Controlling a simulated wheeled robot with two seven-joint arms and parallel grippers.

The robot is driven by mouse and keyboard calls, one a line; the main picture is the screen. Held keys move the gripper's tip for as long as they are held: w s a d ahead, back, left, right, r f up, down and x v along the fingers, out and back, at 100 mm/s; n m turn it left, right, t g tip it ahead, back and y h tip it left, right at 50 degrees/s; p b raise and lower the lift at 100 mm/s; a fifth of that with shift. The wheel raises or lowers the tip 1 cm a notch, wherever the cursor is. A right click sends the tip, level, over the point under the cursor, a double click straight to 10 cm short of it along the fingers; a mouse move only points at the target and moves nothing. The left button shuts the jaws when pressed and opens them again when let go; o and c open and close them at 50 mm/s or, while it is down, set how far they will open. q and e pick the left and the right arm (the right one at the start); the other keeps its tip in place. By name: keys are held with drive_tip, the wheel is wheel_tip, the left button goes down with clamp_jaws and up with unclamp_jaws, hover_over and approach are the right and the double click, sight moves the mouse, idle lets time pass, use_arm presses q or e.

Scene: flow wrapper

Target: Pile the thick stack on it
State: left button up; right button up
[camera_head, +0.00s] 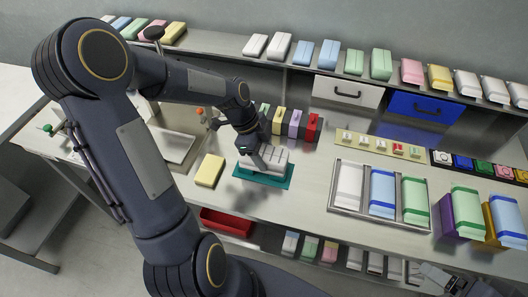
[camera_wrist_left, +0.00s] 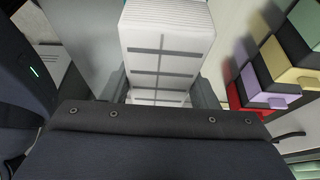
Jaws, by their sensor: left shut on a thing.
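A thick white stack (camera_head: 268,160) with grey bands shows over a teal mat (camera_head: 262,181) near the middle of the bench. In the left wrist view the white stack (camera_wrist_left: 167,50) fills the space between the fingers, and its layered edge shows at the top. My left gripper (camera_head: 254,153) is shut on the stack from above. I cannot tell whether the stack touches the mat or whether something lies between them. A grey part at the bottom right looks like my right gripper (camera_head: 440,278); its fingers are too unclear to read.
A yellow block (camera_head: 209,170) lies left of the mat. A row of coloured boxes (camera_head: 295,124) stands behind it. A metal tray (camera_head: 378,221) with white, blue and green packs is at the right. A red bin (camera_head: 227,222) sits below the bench's front edge.

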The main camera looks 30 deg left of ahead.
use_arm(q)
drive_tip(key=o, duration=1)
drive_tip(key=shift+o, duration=0.2)
drive_tip(key=v, duration=0.7)
drive_tip(key=shift+a+r, duration=0.1)
drive_tip(key=shift+r, duration=0.3)
